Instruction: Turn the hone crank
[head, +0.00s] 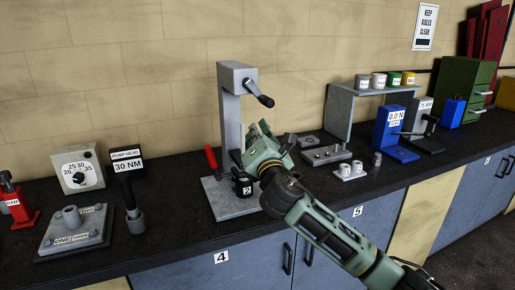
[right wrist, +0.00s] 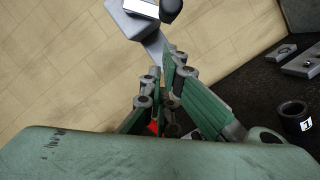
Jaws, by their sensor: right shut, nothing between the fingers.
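A grey stand (head: 231,120) with a tall column stands on the bench. At its top is a crank (head: 252,86) with a black handle (head: 266,101), apparently the hone crank. My right gripper (head: 258,130) is below the handle, in front of the column, apart from the crank. Its fingers are shut and empty. In the right wrist view the shut fingers (right wrist: 166,76) point toward the column, and the black knob (right wrist: 171,10) shows at the top edge, beyond the fingertips. The gripper hides part of the column's lower half. My left gripper is not in view.
A black cylinder (head: 243,187) labelled 2 and a red lever (head: 210,158) are at the stand's base. A pump head tool (head: 129,190) and a plate (head: 76,236) are left. A grey shelf (head: 372,89) with small cups and a blue gauge (head: 391,130) are right.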

